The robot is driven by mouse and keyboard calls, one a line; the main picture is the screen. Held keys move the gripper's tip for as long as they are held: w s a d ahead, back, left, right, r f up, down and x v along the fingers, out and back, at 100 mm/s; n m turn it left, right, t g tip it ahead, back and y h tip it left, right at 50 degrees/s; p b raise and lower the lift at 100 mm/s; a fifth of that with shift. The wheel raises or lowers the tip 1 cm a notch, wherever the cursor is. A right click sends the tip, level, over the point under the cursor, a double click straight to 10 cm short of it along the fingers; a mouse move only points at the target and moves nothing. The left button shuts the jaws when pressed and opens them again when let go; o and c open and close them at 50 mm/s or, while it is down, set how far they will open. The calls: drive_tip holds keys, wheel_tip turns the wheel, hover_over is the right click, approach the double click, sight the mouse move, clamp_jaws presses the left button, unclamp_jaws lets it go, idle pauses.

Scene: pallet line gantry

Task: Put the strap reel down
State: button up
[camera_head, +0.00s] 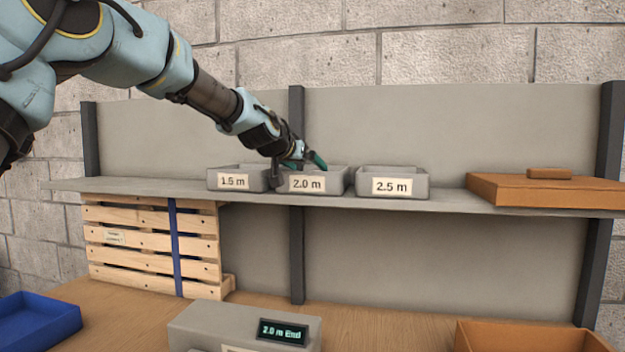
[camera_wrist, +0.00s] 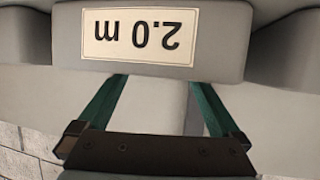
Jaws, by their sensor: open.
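My gripper (camera_head: 303,164) is at the grey bin labelled 2.0 m (camera_head: 329,183), the middle one of three on the shelf. In the wrist view, that bin's label appears upside down on its front wall (camera_wrist: 215,55). The green fingers of my gripper (camera_wrist: 158,85) are spread apart and reach down behind that wall, so their tips are hidden. No strap reel shows in either view. The inside of the 2.0 m bin is hidden, so I cannot tell what lies in it.
Bins labelled 1.5 m (camera_head: 255,173) and 2.5 m (camera_head: 415,180) stand close on either side. An orange-brown box (camera_head: 540,190) is on the shelf's right. Below are a strapped pallet (camera_head: 140,245), a blue tray (camera_head: 40,322), a "2.0 m End" display (camera_head: 282,332) and an orange tray (camera_head: 530,337).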

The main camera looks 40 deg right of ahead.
drive_tip(key=shift+b+v, duration=0.8)
drive_tip(key=shift+v, duration=1.75)
